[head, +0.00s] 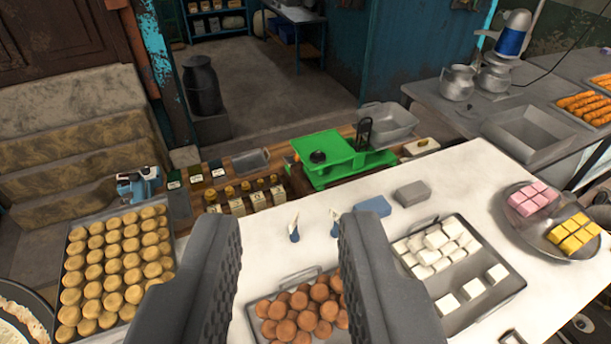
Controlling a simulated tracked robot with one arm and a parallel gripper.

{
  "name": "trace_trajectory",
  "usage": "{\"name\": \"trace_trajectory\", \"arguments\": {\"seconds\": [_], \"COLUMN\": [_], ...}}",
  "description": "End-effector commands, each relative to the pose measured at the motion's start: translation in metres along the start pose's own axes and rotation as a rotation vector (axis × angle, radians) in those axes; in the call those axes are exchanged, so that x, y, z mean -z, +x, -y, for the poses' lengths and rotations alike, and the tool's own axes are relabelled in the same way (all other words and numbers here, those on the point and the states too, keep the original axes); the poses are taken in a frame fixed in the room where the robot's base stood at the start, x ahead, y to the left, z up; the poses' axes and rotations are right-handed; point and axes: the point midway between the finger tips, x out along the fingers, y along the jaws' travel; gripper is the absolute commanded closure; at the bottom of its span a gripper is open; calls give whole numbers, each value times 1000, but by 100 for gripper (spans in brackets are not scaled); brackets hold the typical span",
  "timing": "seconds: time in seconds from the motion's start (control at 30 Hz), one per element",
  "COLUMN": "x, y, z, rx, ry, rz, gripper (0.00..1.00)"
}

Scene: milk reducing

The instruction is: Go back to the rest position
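My gripper (290,262) is in the lower middle of the head view, its two dark ribbed fingers wide apart. Nothing is held between them. They are seen above a white-topped counter (436,192), and a tray of round brown sweets (303,312) shows in the gap between them.
A tray of round golden sweets (110,262) lies at left, a tray of white cubes (440,246) at right. A round plate (526,240) holds pink and yellow pieces. A green scale (335,160) and several small bottles (256,198) stand behind. A pan (22,318) edges in lower left.

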Motion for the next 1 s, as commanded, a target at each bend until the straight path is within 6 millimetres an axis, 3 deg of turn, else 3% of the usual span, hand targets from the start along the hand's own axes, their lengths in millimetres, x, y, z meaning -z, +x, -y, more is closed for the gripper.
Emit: {"name": "trace_trajectory", "arguments": {"seconds": [0.6, 0.73, 1.0], "x": [-127, -135, -132], "y": [30, 32, 31], "z": [0, 0, 0], "rx": [1, 1, 1], "ry": [0, 0, 0], "rz": [0, 0, 0], "gripper": [73, 73, 73]}}
